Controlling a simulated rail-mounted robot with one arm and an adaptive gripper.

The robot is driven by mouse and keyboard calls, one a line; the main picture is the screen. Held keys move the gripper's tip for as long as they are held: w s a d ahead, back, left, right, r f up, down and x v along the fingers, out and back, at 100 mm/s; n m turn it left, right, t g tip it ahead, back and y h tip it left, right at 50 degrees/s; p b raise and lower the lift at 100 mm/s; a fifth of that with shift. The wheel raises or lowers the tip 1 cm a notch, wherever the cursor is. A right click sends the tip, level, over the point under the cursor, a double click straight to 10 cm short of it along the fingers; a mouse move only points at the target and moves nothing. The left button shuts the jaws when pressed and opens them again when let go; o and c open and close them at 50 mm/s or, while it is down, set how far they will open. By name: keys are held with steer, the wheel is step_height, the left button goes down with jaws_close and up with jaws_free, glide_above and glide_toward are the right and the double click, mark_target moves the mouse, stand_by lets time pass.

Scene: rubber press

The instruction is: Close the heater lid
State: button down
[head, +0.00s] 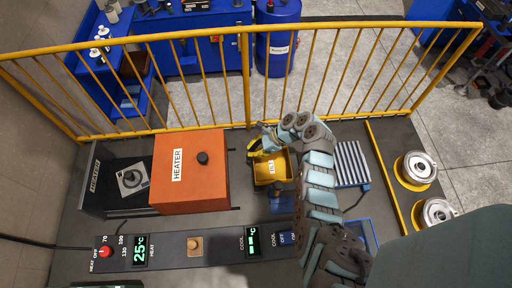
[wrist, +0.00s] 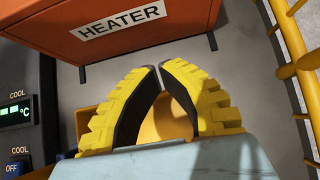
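The heater shows at the left of the head view. An orange, box-like lid (head: 187,184) labelled HEATER carries a black knob. To its left, a black section (head: 96,186), also labelled HEATER, lies uncovered with a square metal plate (head: 132,178) on it. The lid appears to stand away from that plate. The orange part (wrist: 92,22) fills the top of the wrist view, with dark feet at its corners. My gripper (wrist: 157,67) points toward it, apart from it. The yellow fingertips nearly meet, with nothing seen held between them. In the head view my arm partly hides the gripper.
A yellow tray (head: 284,166) stands right of the heater, close to my arm. A control panel (head: 180,250) with a red knob runs along the near side. A yellow railing (head: 248,82) bounds the far side. A ribbed plate (head: 351,163) and metal rollers (head: 419,167) lie right.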

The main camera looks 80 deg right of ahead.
steer(key=x, duration=0.5)
steer(key=shift+w, duration=0.15)
steer(key=shift+w+a+p, duration=0.2)
steer(key=shift+w+a, duration=0.05)
steer(key=shift+w, duration=0.65)
steer(key=shift+w+a+p, duration=0.2)
steer(key=shift+w+a, duration=0.1)
steer(key=shift+w, duration=0.6)
